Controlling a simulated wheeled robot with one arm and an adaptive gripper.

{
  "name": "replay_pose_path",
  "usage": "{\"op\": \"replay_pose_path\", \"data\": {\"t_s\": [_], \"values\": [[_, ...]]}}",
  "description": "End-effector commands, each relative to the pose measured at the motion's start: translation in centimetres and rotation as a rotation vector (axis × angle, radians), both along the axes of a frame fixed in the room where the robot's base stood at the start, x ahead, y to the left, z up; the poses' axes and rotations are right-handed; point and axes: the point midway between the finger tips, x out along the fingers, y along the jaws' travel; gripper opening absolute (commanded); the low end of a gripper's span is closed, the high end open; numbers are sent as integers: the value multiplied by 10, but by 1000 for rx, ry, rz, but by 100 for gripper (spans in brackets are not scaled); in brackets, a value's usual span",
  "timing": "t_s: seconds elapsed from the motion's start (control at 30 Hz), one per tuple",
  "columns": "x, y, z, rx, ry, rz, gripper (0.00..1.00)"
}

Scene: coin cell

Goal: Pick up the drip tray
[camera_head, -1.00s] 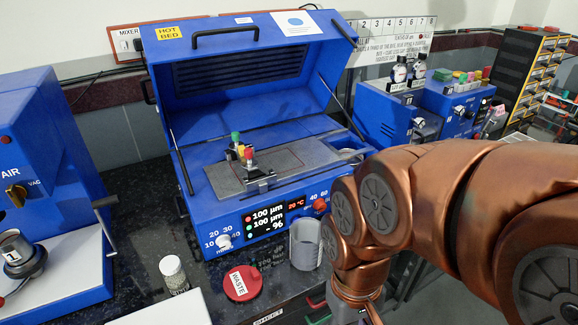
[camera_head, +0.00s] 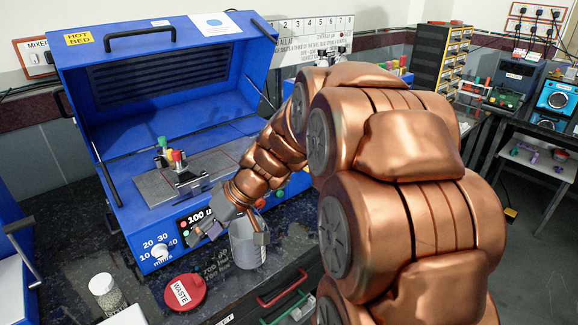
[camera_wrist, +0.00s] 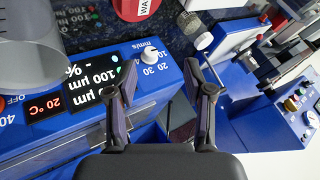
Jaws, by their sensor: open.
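No thing is clearly recognisable as the drip tray in the current views. My gripper (camera_head: 229,238) is open in front of the hot bed's front panel, with its fingers apart. In the wrist view, my gripper (camera_wrist: 160,63) shows nothing held between its fingers. The blue hot bed machine (camera_head: 140,222) has its lid up and a grey plate (camera_head: 155,188) inside. My arm hides the right part of its bed. A grey cup (camera_head: 245,248) stands on the counter close by my gripper. It also shows at the upper left of the wrist view (camera_wrist: 45,45), outside the fingers.
A red WASTE lid (camera_head: 184,292) and a jar of pale beads (camera_head: 107,294) are on the dark counter (camera_head: 65,270) in front of the machine. A coating applicator (camera_head: 180,175) with coloured knobs stands on the plate. Another blue machine is at the left edge.

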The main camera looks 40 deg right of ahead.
Motion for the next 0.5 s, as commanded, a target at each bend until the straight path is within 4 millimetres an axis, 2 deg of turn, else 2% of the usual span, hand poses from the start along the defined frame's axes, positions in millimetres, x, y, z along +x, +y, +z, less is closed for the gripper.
{"op": "replay_pose_path", "data": {"t_s": [0.03,0.1,0.17,0.23,0.37,0.4,0.5], "values": [[19,-24,-8,13,-57,-31,52],[43,-58,-7,14,-157,-66,52],[62,-92,-8,1,-243,-103,52],[80,-137,-9,-27,-339,-152,52],[96,-227,-14,-108,-496,-251,52],[97,-255,-16,-140,-535,-283,52],[93,-317,-21,-222,-612,-354,52]]}}
